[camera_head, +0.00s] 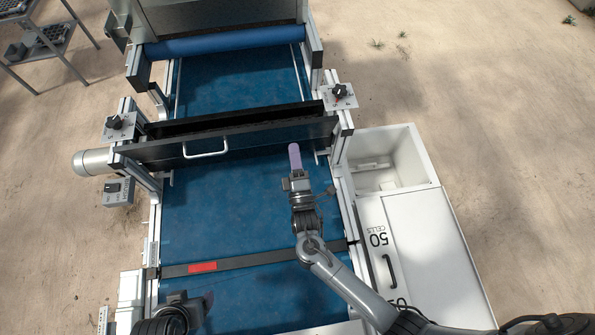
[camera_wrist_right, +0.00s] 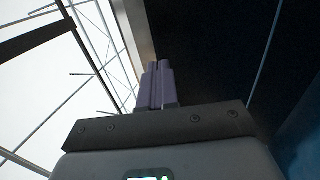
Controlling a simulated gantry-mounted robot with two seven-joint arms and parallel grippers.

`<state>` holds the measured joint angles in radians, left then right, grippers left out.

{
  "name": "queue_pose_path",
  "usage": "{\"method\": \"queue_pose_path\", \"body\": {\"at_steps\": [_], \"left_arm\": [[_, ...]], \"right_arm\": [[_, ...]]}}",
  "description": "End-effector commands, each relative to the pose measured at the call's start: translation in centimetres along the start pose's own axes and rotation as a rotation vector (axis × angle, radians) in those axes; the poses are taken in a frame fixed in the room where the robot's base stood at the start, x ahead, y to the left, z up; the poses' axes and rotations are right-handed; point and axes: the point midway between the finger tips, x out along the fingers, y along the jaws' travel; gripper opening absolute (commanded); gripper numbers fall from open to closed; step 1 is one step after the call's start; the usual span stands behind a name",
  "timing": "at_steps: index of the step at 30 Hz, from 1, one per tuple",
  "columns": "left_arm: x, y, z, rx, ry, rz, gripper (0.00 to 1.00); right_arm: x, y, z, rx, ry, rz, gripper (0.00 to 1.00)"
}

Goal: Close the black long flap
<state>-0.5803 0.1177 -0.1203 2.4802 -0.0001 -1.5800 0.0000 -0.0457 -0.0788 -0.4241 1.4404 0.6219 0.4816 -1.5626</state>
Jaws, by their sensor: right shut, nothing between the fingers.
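The black long flap (camera_head: 240,142) spans the blue belt and carries a pale handle (camera_head: 205,147) left of its middle. A dark gap shows between it and the black bar behind. My right gripper (camera_head: 294,148) is shut and empty, its purple fingertips overlapping the flap's right part in the head view; I cannot tell if they touch. In the right wrist view the closed fingers (camera_wrist_right: 158,82) are beside a large dark panel (camera_wrist_right: 205,50), probably the flap. My left gripper (camera_head: 207,300) shows partly at the bottom left, over the belt; its jaw state is unclear.
The blue belt (camera_head: 225,215) runs under the flap, with a black strap (camera_head: 245,262) bearing a red label across it. Knobs on brackets (camera_head: 340,92) flank the flap. A white bin (camera_head: 405,155) and a lidded white box (camera_head: 430,245) stand at right.

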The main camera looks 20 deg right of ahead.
Motion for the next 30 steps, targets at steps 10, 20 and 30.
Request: {"method": "queue_pose_path", "body": {"at_steps": [10,20,30], "left_arm": [[1.5,-0.2,0.5,0.008,-0.001,-0.007,0.74],[1.6,-0.1,0.5,0.004,-0.001,-0.004,0.74],[1.0,0.1,0.3,-0.005,0.001,0.003,0.74]], "right_arm": [[4.1,-0.1,0.0,-0.001,-0.001,0.0,0.0],[4.7,0.0,0.0,-0.001,-0.001,-0.002,0.0],[5.0,0.3,0.6,-0.004,-0.01,-0.016,0.0]]}}
